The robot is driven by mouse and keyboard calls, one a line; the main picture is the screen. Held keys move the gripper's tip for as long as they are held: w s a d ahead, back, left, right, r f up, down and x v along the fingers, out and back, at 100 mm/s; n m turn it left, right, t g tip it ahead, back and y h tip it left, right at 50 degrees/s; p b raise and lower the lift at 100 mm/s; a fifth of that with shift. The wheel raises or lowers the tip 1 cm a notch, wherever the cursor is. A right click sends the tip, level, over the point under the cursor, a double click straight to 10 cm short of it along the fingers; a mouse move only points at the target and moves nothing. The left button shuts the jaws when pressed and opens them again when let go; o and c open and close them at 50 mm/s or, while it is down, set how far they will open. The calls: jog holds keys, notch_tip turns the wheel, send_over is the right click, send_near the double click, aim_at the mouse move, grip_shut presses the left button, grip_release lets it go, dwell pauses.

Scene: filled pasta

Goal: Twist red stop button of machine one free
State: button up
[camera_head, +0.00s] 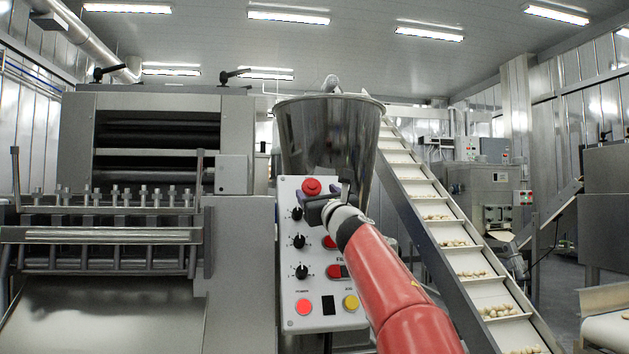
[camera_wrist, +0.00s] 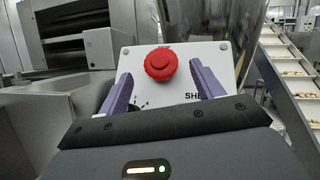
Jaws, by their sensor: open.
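The red stop button (camera_head: 312,187) is a round mushroom head at the top of a light control panel (camera_head: 290,262) on the machine. In the wrist view the button (camera_wrist: 161,64) shows whole, beyond the fingertips and roughly midway between them. My gripper (camera_head: 318,198) is in front of the upper panel, just below the button in the head view. In the wrist view my gripper (camera_wrist: 159,80) has its two purple fingers spread apart with nothing between them. I see no contact with the button. My gripper and arm hide part of the panel's right side.
Below the button are black knobs (camera_head: 301,272), a red button (camera_head: 304,307) and a yellow button (camera_head: 351,303). A steel hopper (camera_head: 325,135) stands behind the panel. A conveyor (camera_head: 445,225) carrying pasta rises at the right. Rollers and a machine body fill the left.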

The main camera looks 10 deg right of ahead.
jog(key=shift+p+x, duration=0.7)
jog(key=shift+x, duration=0.65)
jog(key=shift+c, duration=0.3)
jog(key=c, duration=0.9)
